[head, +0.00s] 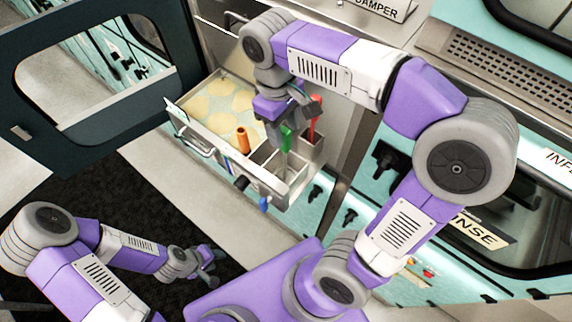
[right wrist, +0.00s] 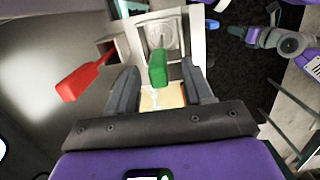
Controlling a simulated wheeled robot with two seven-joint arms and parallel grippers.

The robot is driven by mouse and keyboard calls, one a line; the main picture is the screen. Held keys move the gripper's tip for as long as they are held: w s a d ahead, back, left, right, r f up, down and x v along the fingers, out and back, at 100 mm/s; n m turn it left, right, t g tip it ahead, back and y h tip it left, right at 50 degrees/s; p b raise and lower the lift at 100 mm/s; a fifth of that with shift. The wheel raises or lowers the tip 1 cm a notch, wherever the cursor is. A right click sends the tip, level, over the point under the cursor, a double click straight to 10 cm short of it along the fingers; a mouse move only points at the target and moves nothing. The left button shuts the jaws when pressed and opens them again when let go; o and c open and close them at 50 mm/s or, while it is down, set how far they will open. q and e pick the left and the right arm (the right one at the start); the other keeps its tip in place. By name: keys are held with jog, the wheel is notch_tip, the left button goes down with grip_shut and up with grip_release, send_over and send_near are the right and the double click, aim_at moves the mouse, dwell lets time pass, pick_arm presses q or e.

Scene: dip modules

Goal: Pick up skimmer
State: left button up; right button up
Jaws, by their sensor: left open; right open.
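Several tools with coloured handles stand in a divided metal caddy; which one is the skimmer I cannot tell, as their working ends are mostly hidden. A green handle (head: 286,139) is right under my right gripper (head: 283,122). In the right wrist view the green handle (right wrist: 157,68) lies between the two spread fingers of the right gripper (right wrist: 160,72), with space on both sides. A red handle (head: 315,117) stands just right of it; it also shows in the wrist view (right wrist: 82,78). My left gripper (head: 207,263) is low at the left, away from the caddy.
The metal caddy (head: 292,184) joins a tray with pale round pieces (head: 222,103). An orange handle (head: 243,140), a black handle (head: 241,183) and a blue handle (head: 264,203) are nearby. An open dark door (head: 100,62) stands at left. Knobbed panels flank the right.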

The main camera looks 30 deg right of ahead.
aim_at(285, 142)
notch_tip(285, 142, down, 5)
jog(key=shift+s+d+f, duration=0.1)
jog(key=shift+d+f, duration=0.05)
jog(key=shift+f, duration=0.05)
jog(key=c, duration=0.9)
jog(key=shift+r, duration=0.1)
jog(key=shift+c, duration=0.2)
